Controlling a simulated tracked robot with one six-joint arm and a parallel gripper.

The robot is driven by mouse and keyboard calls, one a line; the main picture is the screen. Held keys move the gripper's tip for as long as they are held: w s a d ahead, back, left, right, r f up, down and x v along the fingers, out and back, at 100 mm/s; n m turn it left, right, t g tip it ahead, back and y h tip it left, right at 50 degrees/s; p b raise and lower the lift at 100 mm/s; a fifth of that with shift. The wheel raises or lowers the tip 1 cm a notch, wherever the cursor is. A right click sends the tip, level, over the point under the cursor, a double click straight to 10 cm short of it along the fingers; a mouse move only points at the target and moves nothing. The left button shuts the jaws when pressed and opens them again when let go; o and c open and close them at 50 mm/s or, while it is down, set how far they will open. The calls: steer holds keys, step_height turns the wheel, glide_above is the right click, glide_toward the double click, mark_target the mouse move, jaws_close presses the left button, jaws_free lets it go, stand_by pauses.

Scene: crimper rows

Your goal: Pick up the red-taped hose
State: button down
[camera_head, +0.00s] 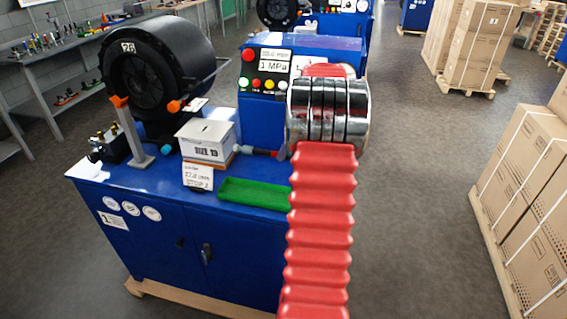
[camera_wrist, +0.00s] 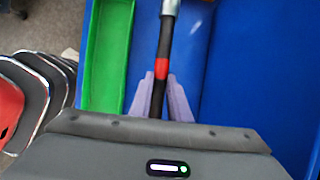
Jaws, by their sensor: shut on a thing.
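The red-taped hose is a black hose (camera_wrist: 165,42) with a red band (camera_wrist: 161,68) and a silver metal fitting (camera_wrist: 171,7) at its far end in the wrist view. My gripper (camera_wrist: 160,97) is shut on it, one pale purple finger on each side just below the red band. The hose's near end is hidden behind my gripper body. In the head view the dark hose (camera_head: 257,151) shows small beside the white box, and my arm hides most of the gripper.
A green tray (camera_head: 228,199) lies on the blue cabinet top, left of the hose in the wrist view (camera_wrist: 88,75). A white box (camera_head: 207,152) marked SIZE 13, a label card (camera_head: 198,178) and a black crimper (camera_head: 150,70) stand nearby. Cartons (camera_head: 520,175) stand right.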

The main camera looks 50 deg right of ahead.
steer(key=shift+r, duration=1.05)
steer(key=shift+s, duration=0.1)
